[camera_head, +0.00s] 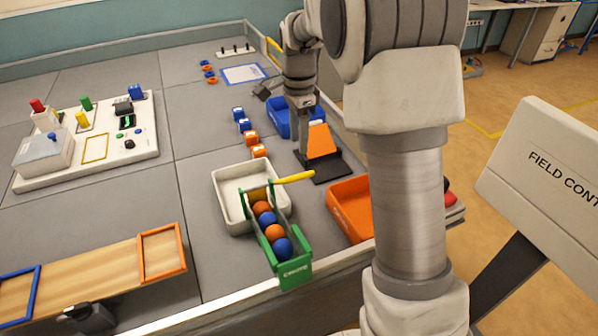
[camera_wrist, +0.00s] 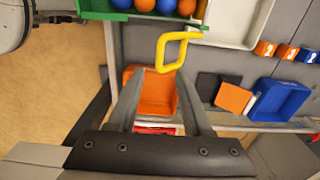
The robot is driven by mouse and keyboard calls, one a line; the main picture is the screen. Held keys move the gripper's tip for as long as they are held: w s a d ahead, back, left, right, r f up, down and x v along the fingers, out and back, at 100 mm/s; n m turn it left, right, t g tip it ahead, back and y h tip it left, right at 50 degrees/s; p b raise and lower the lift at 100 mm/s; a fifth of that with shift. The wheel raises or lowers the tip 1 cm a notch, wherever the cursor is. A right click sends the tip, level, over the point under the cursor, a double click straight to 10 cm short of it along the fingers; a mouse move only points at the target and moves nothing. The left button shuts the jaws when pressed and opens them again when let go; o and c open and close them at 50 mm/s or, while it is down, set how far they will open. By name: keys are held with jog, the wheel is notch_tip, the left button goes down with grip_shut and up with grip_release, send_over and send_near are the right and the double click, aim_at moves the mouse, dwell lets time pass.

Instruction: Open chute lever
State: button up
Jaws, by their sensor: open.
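The green chute (camera_head: 294,270) holds a row of orange and blue balls behind a gate at its far end. The yellow chute lever (camera_head: 294,178) sticks out to the right from that end. In the wrist view the lever (camera_wrist: 172,50) is a yellow loop just ahead of my fingers, and the chute (camera_wrist: 120,15) crosses the top edge. My gripper (camera_head: 303,155) points down just beyond the lever in the head view. In the wrist view my gripper (camera_wrist: 159,75) is open with nothing between its fingers. The lever seems apart from the fingers; the exact gap is unclear.
A white tray (camera_head: 228,186) sits by the chute's far end. An orange bin (camera_head: 346,205) stands right of the chute, inside the field wall. A blue bin (camera_wrist: 297,95) and an orange ramp (camera_head: 322,140) on a black base are near my gripper. Small numbered blocks (camera_head: 259,151) lie beyond.

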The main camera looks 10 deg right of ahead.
notch_tip(320, 180, down, 11)
jog(key=shift+r+b, duration=0.2)
jog(key=shift+b, duration=0.4)
grip_shut()
dwell(1.1)
